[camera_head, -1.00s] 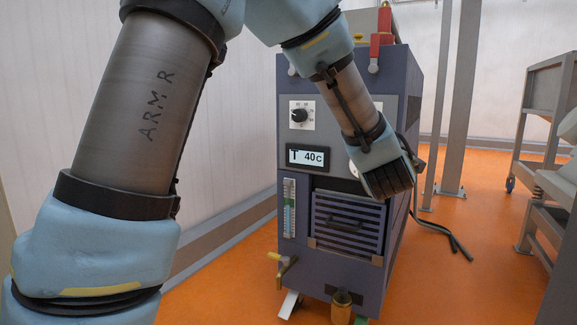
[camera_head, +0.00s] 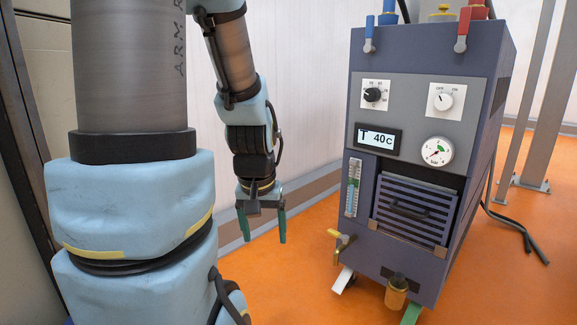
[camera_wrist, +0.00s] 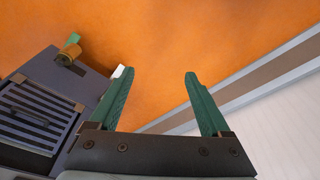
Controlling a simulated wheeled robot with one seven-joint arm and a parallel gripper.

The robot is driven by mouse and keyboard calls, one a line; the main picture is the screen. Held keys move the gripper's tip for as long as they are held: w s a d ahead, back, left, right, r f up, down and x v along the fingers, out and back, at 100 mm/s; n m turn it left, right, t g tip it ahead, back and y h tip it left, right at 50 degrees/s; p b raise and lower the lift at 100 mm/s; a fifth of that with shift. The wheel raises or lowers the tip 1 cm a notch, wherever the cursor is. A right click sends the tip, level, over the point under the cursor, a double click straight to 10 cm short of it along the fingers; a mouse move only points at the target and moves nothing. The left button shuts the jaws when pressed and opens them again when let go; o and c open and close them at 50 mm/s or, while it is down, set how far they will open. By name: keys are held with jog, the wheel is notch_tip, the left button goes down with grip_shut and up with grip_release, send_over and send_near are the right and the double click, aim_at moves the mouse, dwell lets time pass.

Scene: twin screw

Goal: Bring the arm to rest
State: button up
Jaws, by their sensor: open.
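My gripper (camera_head: 262,226) hangs at the end of my arm, left of the machine, in the head view. Its two green fingers point down and are apart, with nothing between them. In the wrist view my gripper (camera_wrist: 155,88) shows both green fingers spread, with orange floor between and beyond them. My arm stands in front of the pale wall, clear of the machine.
A dark blue machine (camera_head: 410,140) stands to the right, with a 40C display (camera_head: 378,139), two knobs, a gauge (camera_head: 436,151) and a yellow-handled valve (camera_head: 342,240). Orange floor (camera_head: 290,290) lies open before it. Black hoses trail on the right.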

jog(key=w+p+v, duration=0.3)
jog(key=p+v, duration=1.5)
jog(key=p, duration=0.1)
jog(key=w+r+p+v, duration=0.1)
jog(key=w+p+v, duration=0.2)
jog(key=p+v, duration=1.6)
jog(key=shift+a+r+g, duration=0.15)
jog(key=shift+r+g, duration=0.15)
jog(key=shift+g, duration=0.1)
